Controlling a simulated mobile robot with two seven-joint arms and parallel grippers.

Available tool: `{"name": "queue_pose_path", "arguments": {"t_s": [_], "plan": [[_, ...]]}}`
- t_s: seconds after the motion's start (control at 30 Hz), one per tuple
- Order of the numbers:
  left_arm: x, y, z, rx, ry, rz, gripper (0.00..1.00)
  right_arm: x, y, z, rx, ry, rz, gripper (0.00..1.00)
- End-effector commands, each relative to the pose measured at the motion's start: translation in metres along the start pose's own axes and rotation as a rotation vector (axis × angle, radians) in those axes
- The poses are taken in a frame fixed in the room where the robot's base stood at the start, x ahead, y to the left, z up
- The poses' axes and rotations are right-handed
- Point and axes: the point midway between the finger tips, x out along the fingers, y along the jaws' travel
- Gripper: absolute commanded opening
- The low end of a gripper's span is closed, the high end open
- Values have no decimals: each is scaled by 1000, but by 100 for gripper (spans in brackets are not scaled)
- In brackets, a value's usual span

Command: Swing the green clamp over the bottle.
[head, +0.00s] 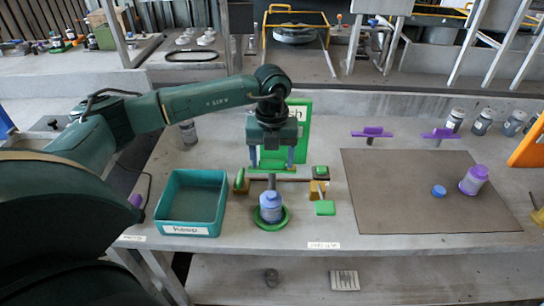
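A blue and white bottle (271,208) stands upright in a green ring (262,224) near the table's front edge. Just behind it runs a thin horizontal bar between a yellow-brown piece with green (241,182) on the left and a yellow-brown block (318,188) on the right, topped with green. A flat green pad (325,208) lies to the right of the bottle; I cannot tell which green part is the clamp's arm. My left gripper (272,160) points down above the bar, its fingers apart with nothing visible gripped. My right gripper is not in view.
A teal bin (190,230) labelled Keep stands on the left. A green sign panel (299,112) stands behind my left gripper. Purple fixtures (373,132) stand behind the mat.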

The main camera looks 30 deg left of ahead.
Motion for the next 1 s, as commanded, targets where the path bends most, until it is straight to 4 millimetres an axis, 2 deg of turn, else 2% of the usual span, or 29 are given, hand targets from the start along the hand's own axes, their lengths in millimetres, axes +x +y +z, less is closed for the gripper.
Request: {"name": "queue_pose_path", "arguments": {"t_s": [0.03,0.37,0.67,1.0], "plan": [[0,0,0,0,0,0,62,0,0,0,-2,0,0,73],[0,0,0,0,0,0,35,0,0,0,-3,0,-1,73],[0,0,0,39,0,0,35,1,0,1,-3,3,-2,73],[1,0,0,262,0,-1,35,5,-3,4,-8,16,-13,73]]}}
